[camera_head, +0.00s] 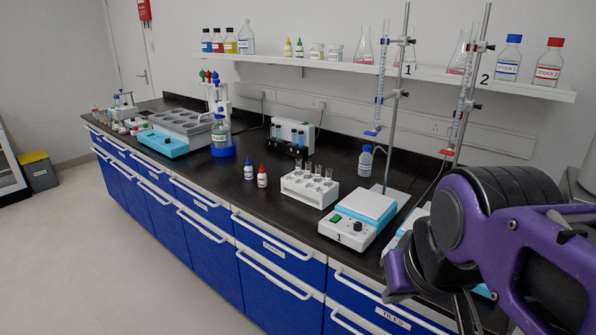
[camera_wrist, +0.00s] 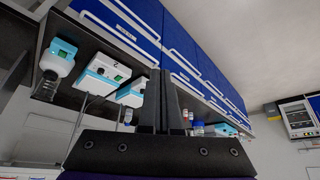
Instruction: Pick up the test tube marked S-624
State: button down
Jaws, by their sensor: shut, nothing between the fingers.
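Several clear test tubes stand upright in a white rack (camera_head: 309,188) on the black bench top in the head view. One test tube (camera_head: 318,171) shows its open top above the rack. The marking S-624 is too small to read on any tube. My gripper (camera_head: 467,315) is at the lower right of the head view, well to the right of the rack and apart from it, with its tips partly cut off by the frame edge. In the wrist view my gripper (camera_wrist: 157,90) has its two dark fingers together, with nothing held.
A hotplate stirrer (camera_head: 356,215) stands right of the rack, below burette stands (camera_head: 391,120). Small blue-capped (camera_head: 249,170) and red-capped (camera_head: 262,177) bottles stand left of the rack. A shelf (camera_head: 400,68) with glassware runs above. The wrist view shows the bench upside down.

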aim_at(308, 165)
jog(key=i+j+z, duration=0.1)
jog(key=j+z, duration=0.15)
jog(key=z, duration=0.2)
jog(key=j+z, duration=0.3)
jog(key=z, duration=0.15)
jog(key=j+z, duration=0.35)
jog(key=j, duration=0.5)
jog(key=j+z, duration=0.15)
jog(key=j, duration=0.7)
jog(key=k, duration=0.1)
